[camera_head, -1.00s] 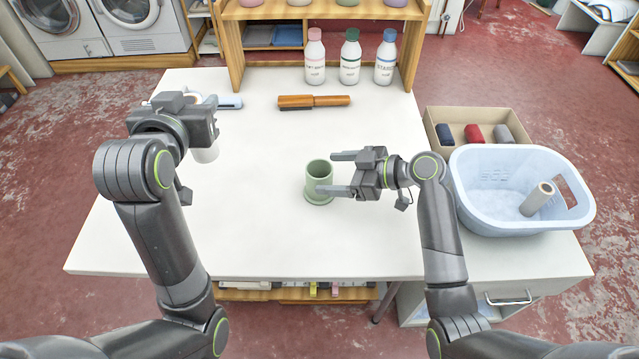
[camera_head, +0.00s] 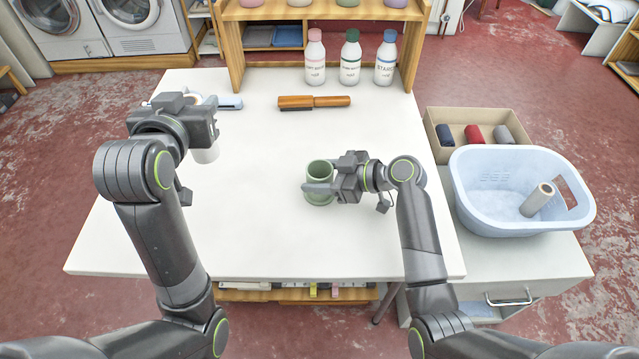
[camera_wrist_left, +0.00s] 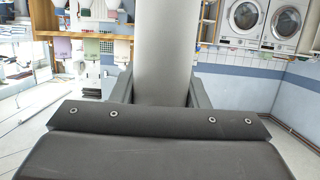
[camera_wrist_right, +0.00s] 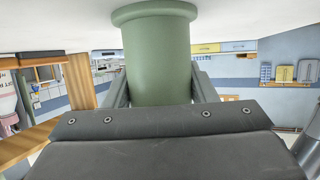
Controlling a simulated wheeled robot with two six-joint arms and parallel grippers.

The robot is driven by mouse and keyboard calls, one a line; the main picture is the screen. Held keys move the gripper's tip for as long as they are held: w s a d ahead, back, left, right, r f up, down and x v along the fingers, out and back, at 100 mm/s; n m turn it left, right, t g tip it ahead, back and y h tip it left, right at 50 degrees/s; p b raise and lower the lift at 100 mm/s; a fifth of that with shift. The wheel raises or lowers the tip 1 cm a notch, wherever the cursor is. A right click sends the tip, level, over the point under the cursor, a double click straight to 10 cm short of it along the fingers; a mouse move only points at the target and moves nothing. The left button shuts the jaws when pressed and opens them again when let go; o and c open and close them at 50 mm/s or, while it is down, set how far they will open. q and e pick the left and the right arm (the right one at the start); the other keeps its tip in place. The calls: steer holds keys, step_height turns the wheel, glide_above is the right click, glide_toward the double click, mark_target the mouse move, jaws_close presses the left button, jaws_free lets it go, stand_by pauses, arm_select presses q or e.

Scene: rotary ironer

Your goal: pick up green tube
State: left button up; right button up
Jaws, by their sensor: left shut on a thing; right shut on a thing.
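The green tube (camera_head: 320,171) stands upright on the white table, its open end up. My right gripper (camera_head: 319,180) reaches it from the right with one finger on each side and is shut on it. In the right wrist view the green tube (camera_wrist_right: 158,62) fills the space between the fingers, and its wide flange is against the white surface. My left gripper (camera_wrist_left: 160,92) is shut on a pale grey-white tube (camera_wrist_left: 166,45) over the left part of the table. In the head view, the wrist hides much of that tube, but its lower end shows.
A wooden-handled brush (camera_head: 314,102) and several bottles (camera_head: 350,62) are at the back of the white table (camera_head: 260,230). A blue basket (camera_head: 480,205) with a grey tube (camera_head: 537,199) and a cardboard box (camera_head: 432,128) stand at the right. The table's middle left is clear.

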steer(key=shift+r, duration=0.1)
step_height(320, 180, up, 10)
steer(key=shift+f, duration=0.1)
stand_by(0.3)
step_height(320, 180, down, 7)
steer(key=shift+f, duration=0.1)
steer(key=shift+f, duration=0.1)
stand_by(0.4)
steer(key=shift+f, duration=1.15)
steer(key=shift+f, duration=0.2)
steer(key=o, duration=0.7)
